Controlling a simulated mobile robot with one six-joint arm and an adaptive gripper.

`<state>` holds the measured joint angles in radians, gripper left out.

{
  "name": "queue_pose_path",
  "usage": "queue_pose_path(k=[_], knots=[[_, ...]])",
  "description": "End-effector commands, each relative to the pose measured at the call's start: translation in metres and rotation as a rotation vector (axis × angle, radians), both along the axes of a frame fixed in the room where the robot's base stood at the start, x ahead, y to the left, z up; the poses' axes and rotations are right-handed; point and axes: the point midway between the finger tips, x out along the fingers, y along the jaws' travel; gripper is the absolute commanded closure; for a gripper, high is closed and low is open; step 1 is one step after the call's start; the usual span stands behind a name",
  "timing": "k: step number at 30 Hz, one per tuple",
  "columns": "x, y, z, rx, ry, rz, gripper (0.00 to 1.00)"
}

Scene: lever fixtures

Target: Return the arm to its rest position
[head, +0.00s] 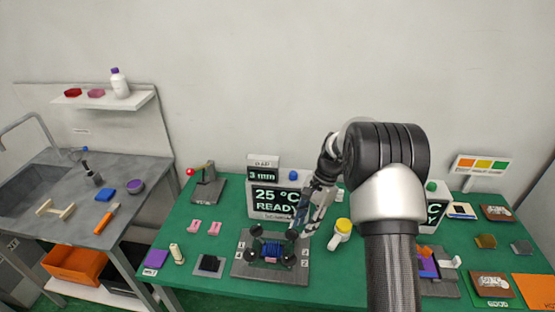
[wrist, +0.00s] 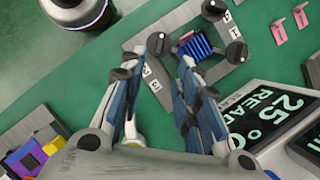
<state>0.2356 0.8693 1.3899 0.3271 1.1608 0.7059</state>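My arm reaches over the green table (head: 207,268) from the right side of the head view. My gripper (head: 297,228) points down near the right rear of a grey fixture (head: 240,270) with black knobs and a blue ribbed piece (head: 271,249). In the wrist view my gripper (wrist: 160,62) has its two fingers apart, with nothing between them. The fixture (wrist: 150,75) and the blue ribbed piece (wrist: 197,47) lie beyond the fingertips there. I cannot tell the exact height of the fingertips above the table.
A display reading 25 °C READY (head: 270,202) stands close behind my gripper. A yellow-topped white item (head: 341,232) is just right of it. A red-knobbed lever (head: 205,188) stands at the back left. Pink pieces (head: 204,227) lie left of the fixture. A sink bench (head: 75,180) is further left.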

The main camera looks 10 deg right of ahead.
Motion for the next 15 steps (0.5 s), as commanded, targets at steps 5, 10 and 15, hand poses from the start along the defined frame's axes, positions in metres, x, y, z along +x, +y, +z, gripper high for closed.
queue_pose_path(k=[5,10,15], knots=[[-0.003,0.002,0.016,-0.011,-0.026,0.029,0.7],[-0.023,0.012,0.075,-0.052,-0.126,0.152,0.7],[-0.064,0.025,0.138,-0.11,-0.247,0.319,0.7]])
